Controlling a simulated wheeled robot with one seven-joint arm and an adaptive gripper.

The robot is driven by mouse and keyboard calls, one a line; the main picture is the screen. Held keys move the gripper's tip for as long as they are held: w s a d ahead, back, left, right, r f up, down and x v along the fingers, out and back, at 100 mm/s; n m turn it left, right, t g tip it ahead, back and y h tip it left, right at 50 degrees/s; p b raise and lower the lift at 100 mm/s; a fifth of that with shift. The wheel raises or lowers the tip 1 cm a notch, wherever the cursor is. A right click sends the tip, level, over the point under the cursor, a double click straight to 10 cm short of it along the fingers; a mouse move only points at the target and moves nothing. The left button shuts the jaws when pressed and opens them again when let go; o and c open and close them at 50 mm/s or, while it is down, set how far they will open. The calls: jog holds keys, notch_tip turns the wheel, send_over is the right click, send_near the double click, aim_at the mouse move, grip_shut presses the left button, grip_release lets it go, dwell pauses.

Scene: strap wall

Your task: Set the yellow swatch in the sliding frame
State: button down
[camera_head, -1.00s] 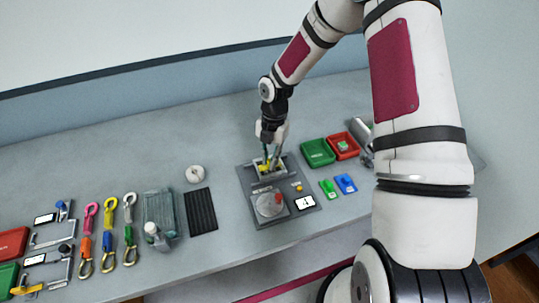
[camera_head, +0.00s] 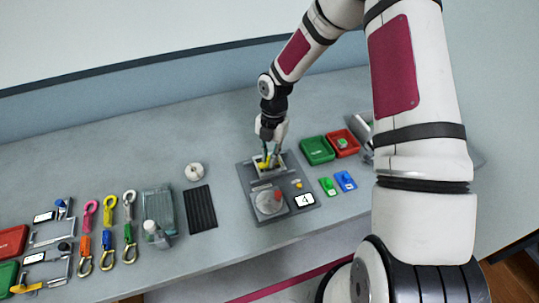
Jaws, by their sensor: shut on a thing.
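My gripper (camera_head: 268,150) points down over the back part of a grey device (camera_head: 247,178) on the bench. It is shut on the yellow swatch (camera_head: 264,163), a small yellow piece showing between and below the fingertips. The swatch is at a light-rimmed frame (camera_head: 284,171) on the device. The fingers partly hide both, and I cannot tell whether the swatch is seated in the frame.
A green tray (camera_head: 317,150) and a red tray (camera_head: 342,143) stand right of the device, with green (camera_head: 328,186) and blue (camera_head: 345,181) pieces before them. A black ribbed mat (camera_head: 201,208), a white roll (camera_head: 195,171) and several coloured hooks (camera_head: 109,210) lie left.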

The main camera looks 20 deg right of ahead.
jog(key=shift+f, duration=0.1)
jog(key=c, duration=1.1)
grip_release()
jog(key=shift+r+p, duration=0.75)
jog(key=shift+r, duration=2.25)
jog(key=shift+r, duration=0.1)
jog(key=c, duration=0.5)
jog(key=shift+r, duration=0.3)
jog(key=c, duration=0.4)
jog(key=shift+r+p, duration=0.7)
jog(key=shift+r, duration=1.9)
jog(key=shift+c, duration=1.2)
